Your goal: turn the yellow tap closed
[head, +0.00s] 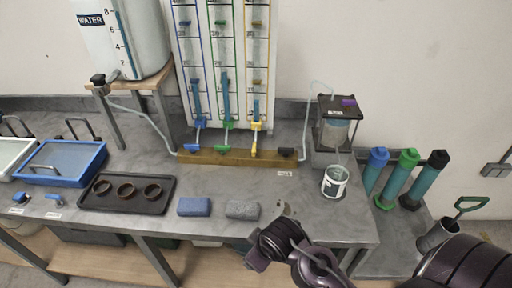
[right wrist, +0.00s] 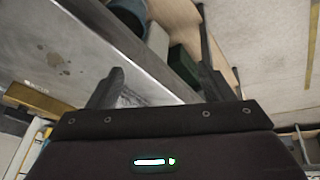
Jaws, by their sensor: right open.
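The yellow tap (head: 253,149) sits on the wooden bar at the foot of the gauge panel, third from the left. Its handle points up and down in the picture, across the bar, while the blue tap (head: 192,148) and green tap (head: 222,148) handles lie along the bar. My right arm comes in from the lower right in the head view, in front of the bench and well short of the yellow tap. In the right wrist view my right gripper (right wrist: 160,42) is open, with nothing between its fingers. My left gripper is not in view.
A black tap (head: 286,152) is right of the yellow one on the bar (head: 240,157). A blue sponge (head: 194,206) and grey block (head: 242,209) lie in front. A white cup (head: 334,181) stands to the right. Bench between bar and blocks is clear.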

